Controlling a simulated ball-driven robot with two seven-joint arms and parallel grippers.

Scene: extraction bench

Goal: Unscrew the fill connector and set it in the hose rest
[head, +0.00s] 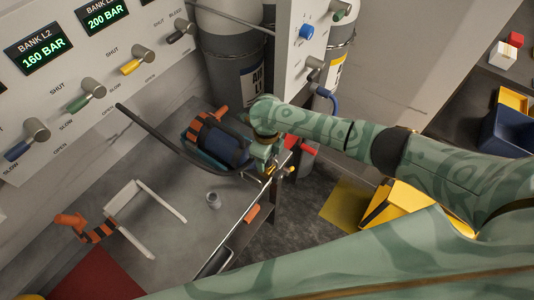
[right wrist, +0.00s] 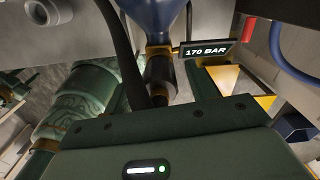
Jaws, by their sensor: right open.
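A dark blue cylinder (head: 228,146) with an orange-striped band lies on the bench in the head view. Its tapered end (right wrist: 162,18) shows in the right wrist view, with a brass neck and the dark fill connector (right wrist: 160,78) at it. A black hose (head: 160,138) curves across the bench toward that end; it also shows in the right wrist view (right wrist: 122,55). My right gripper (head: 264,168) is open at the cylinder's neck end, close to the connector; contact cannot be told. My left gripper is out of view.
A panel with coloured valve levers (head: 130,65) stands behind the bench. A 170 BAR display (right wrist: 206,51) is beside the neck. A yellow crate (head: 395,205) stands right of the bench.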

